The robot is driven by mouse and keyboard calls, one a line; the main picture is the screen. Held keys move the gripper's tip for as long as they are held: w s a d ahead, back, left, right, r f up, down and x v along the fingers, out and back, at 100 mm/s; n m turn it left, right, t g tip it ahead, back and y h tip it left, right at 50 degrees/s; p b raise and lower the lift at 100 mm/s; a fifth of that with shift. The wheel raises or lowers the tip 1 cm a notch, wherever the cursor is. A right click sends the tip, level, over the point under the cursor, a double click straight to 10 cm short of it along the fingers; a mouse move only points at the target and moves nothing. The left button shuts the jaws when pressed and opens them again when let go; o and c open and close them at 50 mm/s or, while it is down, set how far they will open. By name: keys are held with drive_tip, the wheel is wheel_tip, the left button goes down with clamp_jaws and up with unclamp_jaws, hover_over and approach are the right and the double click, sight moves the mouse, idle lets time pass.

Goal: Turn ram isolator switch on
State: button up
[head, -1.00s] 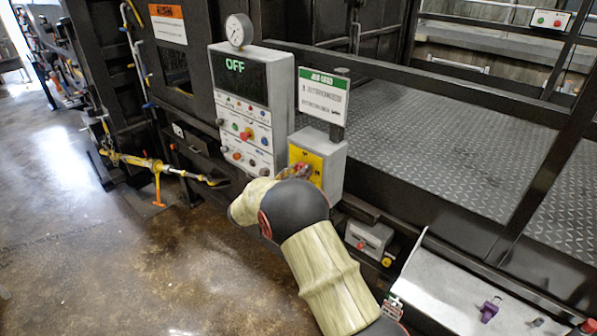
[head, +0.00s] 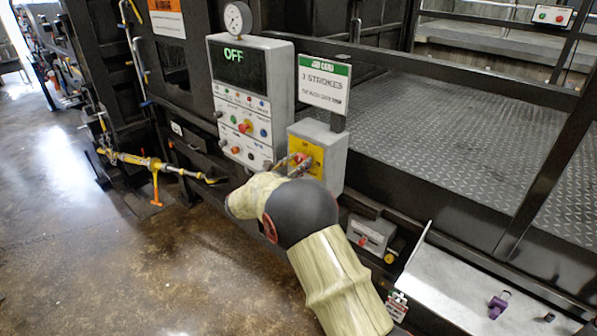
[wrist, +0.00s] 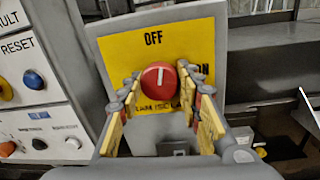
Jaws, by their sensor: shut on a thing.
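The ram isolator is a grey box (head: 334,158) with a yellow front plate (wrist: 205,35), beside the control panel. On the plate is a round red knob (wrist: 160,82) with a white mark, which points nearly straight up toward the word OFF. The word ON is at the right of the knob, partly hidden by a finger. My gripper (wrist: 161,92) is shut on the red knob, with one finger on its left and one on its right. In the head view my gripper (head: 297,164) is at the yellow plate, and my wrist hides part of it.
The control panel (head: 240,105), its display reading OFF, stands close at the left with several buttons. A green and white sign (head: 324,85) is above the isolator. A small grey box (head: 371,234) with a red button is low at the right. The floor at left is open.

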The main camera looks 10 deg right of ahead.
drive_tip(key=m+b, duration=0.2)
drive_tip(key=b, duration=0.1)
drive_tip(key=m+b, duration=0.1)
drive_tip(key=b, duration=0.2)
drive_tip(key=shift+f+m, duration=0.35)
drive_tip(key=shift+m, duration=0.05)
drive_tip(key=m+b, duration=0.4)
drive_tip(key=b, duration=0.3)
drive_tip(key=shift+m, duration=0.4)
drive_tip(key=m+b, duration=0.4)
drive_tip(key=b, duration=0.2)
drive_tip(key=shift+h, duration=0.3)
drive_tip(key=m+b, duration=0.2)
drive_tip(key=shift+r+m+b, duration=0.15)
drive_tip(key=shift+m+b, duration=0.15)
drive_tip(key=shift+b, duration=0.1)
drive_tip(key=o, duration=1.1)
drive_tip(key=shift+c, duration=0.2)
drive_tip(key=shift+o, duration=0.5)
drive_tip(key=v, duration=1.2)
drive_tip(key=shift+w+a, duration=0.15)
